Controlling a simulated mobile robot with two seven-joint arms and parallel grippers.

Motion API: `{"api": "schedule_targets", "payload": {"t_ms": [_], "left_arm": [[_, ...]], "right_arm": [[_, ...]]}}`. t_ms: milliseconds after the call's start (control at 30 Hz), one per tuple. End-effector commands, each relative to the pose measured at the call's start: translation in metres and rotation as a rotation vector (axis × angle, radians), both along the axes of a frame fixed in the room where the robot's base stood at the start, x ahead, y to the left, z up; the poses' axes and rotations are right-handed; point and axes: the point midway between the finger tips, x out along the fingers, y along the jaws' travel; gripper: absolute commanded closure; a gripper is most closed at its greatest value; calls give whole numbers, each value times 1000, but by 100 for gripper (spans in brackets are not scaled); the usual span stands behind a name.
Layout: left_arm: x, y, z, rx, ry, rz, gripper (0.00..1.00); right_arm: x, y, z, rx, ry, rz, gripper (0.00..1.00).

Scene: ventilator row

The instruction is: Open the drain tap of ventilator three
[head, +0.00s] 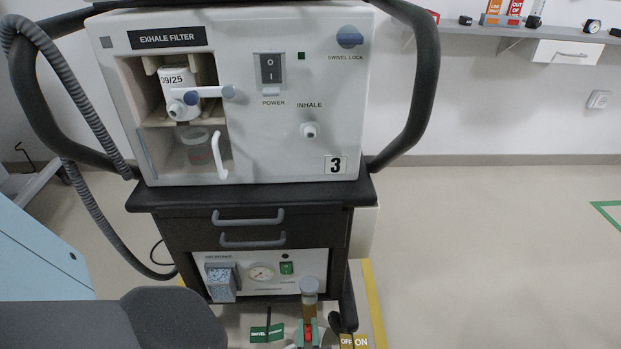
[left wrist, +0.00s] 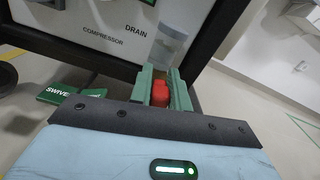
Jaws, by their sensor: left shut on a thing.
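Ventilator three (head: 240,130), a white unit marked 3, stands on a dark cart. Low on the cart is the compressor panel (head: 240,276), with a clear drain bowl (head: 309,290) at its right. The bowl also shows in the left wrist view (left wrist: 169,45), beside the word DRAIN. The red drain tap (left wrist: 160,94) is below the bowl and shows small in the head view (head: 308,332). My left gripper (left wrist: 161,90) has its green fingers on both sides of the tap and is shut on it. The tap's lower part is hidden. My right gripper is not in view.
A grey hose (head: 95,205) hangs down the cart's left side. The floor to the right is clear.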

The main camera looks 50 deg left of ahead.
Motion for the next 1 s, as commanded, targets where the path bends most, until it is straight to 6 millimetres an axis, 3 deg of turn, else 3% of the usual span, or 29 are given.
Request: {"api": "schedule_targets", "payload": {"t_ms": [467, 1000], "left_arm": [[-16, 12, -10, -277, -341, 1, 100], [-27, 21, -28, -591, -727, 1, 100]], "right_arm": [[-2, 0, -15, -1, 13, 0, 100], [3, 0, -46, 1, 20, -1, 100]]}}
